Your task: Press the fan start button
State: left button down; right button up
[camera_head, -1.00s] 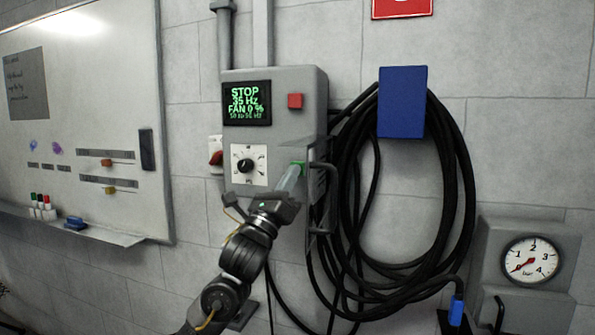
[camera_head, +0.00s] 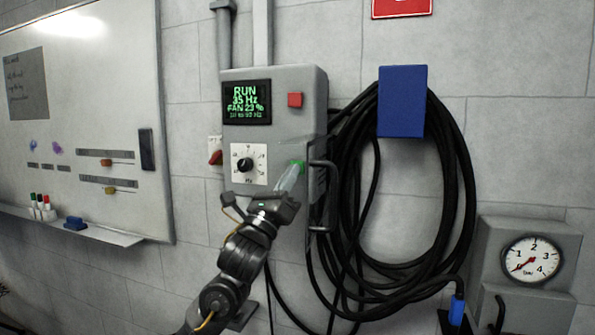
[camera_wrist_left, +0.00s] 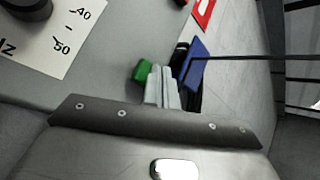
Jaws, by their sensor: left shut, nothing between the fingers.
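The grey control box (camera_head: 290,91) is on the wall, with a green button (camera_head: 299,165) low on its right side. The green button also shows in the left wrist view (camera_wrist_left: 144,71). My left gripper (camera_head: 295,171) is shut and empty, its fingertips at the green button and partly covering it. I cannot tell for certain whether they touch. The display (camera_head: 246,103) reads RUN, 35 Hz, FAN 23 %. A red button (camera_head: 295,100) is above, and a dial (camera_head: 246,165) is to the left. My right gripper is not in view.
A black handle (camera_head: 325,195) stands out just right of the green button. Coiled black hoses (camera_head: 462,185) hang from a blue holder (camera_head: 402,102) further right. A red switch (camera_head: 216,158) is left of the box. A pressure gauge (camera_head: 532,260) is at lower right.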

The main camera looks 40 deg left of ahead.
pick_arm(q)
jog(key=shift+s+d, duration=0.1)
jog(key=shift+s, duration=0.25)
jog(key=shift+s+d+b, duration=0.2)
jog(key=shift+s+d, duration=0.1)
jog(key=shift+s, duration=0.6)
jog(key=shift+s+d+b, duration=0.2)
jog(key=shift+s+d, duration=0.15)
jog(key=shift+s, duration=0.6)
jog(key=shift+s+d+b, duration=0.2)
jog(key=shift+s+d, duration=0.1)
jog(key=shift+s, duration=0.6)
